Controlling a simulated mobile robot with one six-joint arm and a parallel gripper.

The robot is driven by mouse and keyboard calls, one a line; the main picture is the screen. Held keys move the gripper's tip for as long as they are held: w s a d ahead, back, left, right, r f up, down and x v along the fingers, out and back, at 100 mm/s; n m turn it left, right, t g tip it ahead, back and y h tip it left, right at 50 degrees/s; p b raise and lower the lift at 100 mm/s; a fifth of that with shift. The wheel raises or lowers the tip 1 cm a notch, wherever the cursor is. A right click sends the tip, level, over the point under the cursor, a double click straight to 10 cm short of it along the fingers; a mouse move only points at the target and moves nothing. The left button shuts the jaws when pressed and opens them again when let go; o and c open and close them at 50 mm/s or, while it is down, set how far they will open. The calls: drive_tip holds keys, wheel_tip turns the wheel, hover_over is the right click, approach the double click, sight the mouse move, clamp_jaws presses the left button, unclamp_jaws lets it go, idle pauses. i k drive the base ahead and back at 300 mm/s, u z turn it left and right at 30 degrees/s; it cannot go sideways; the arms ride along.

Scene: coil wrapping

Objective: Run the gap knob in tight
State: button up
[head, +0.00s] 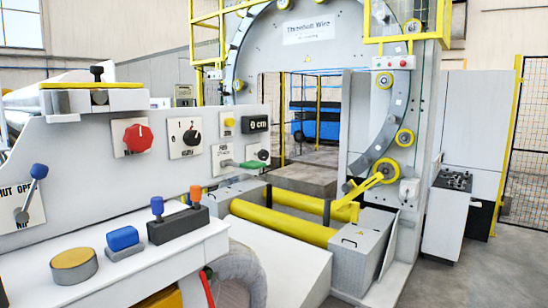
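No label that I can read marks a knob as the gap knob. Several knobs show on the grey machine at the left. A black knob (97,72) stands upright on a yellow-topped bar (92,85) at the panel's top, with another dark round part (99,97) below it. A red knob (138,138) and a black knob (192,138) on a numbered plate sit on the panel face. A small black knob (263,156) is below a dark display (255,124) reading about "0 cm". My gripper is not in view.
A blue-tipped lever (39,172) is at far left. Yellow rollers (280,223) and a large ring frame (375,150) stand beyond. Floor at right is clear.

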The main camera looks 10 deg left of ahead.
sight(263, 155)
drive_tip(key=u, duration=0.05)
drive_tip(key=i, duration=0.9)
drive_tip(key=z, duration=0.05)
